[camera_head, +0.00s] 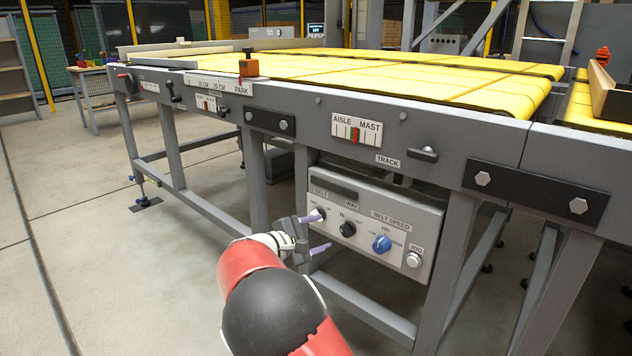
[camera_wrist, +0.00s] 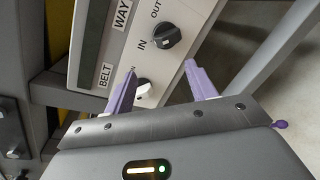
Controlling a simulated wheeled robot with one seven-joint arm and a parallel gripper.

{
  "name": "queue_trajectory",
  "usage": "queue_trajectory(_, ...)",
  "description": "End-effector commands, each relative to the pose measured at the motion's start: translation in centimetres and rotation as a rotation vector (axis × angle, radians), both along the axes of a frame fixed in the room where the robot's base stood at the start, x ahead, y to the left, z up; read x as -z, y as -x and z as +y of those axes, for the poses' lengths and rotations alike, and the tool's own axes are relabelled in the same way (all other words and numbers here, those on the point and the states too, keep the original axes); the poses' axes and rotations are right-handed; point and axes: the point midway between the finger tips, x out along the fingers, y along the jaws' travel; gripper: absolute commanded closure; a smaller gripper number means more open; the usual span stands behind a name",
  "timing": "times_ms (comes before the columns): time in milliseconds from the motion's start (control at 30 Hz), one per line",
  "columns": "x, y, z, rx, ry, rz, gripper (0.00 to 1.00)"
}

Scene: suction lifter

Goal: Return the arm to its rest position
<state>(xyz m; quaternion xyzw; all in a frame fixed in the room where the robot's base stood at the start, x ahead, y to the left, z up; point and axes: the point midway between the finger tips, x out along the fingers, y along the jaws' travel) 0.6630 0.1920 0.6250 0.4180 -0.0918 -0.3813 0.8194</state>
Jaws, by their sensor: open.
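My gripper (camera_head: 318,233) is in front of the left end of the grey control box under the conveyor. In the wrist view my gripper (camera_wrist: 158,82) points at the control box (camera_wrist: 105,50), whose panel looks tilted. The upper finger is near the left knob (camera_head: 318,215), labelled in part "BELT"; I cannot tell whether they touch. That knob is partly hidden by a finger in the wrist view (camera_wrist: 143,90). My red and white arm with a black joint reaches up from the bottom.
The box also carries a black WAY knob (camera_head: 347,229), a blue belt speed knob (camera_head: 381,243) and a JOG button (camera_head: 414,260). The conveyor frame (camera_head: 290,105) with yellow belts overhangs the box. Grey legs stand on both sides. The floor (camera_head: 80,260) at left is clear.

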Motion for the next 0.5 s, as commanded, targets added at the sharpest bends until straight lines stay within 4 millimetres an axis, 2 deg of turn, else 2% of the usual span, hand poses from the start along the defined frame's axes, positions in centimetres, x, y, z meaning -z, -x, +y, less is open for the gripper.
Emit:
queue_trajectory(33, -1.1, 0.9, -3.5, 0.067, -0.094, 0.015, 0.44)
queue_trajectory(100, -1.7, 2.7, -7.6, 0.156, -0.234, 0.041, 0.44)
queue_trajectory(200, -2.4, 5.8, -12.0, 0.264, -0.418, 0.062, 0.44)
queue_trajectory(367, -3.5, 11.6, -17.2, 0.416, -0.701, 0.067, 0.44)
queue_trajectory(500, -4.6, 17.8, -20.1, 0.537, -0.962, 0.043, 0.44)
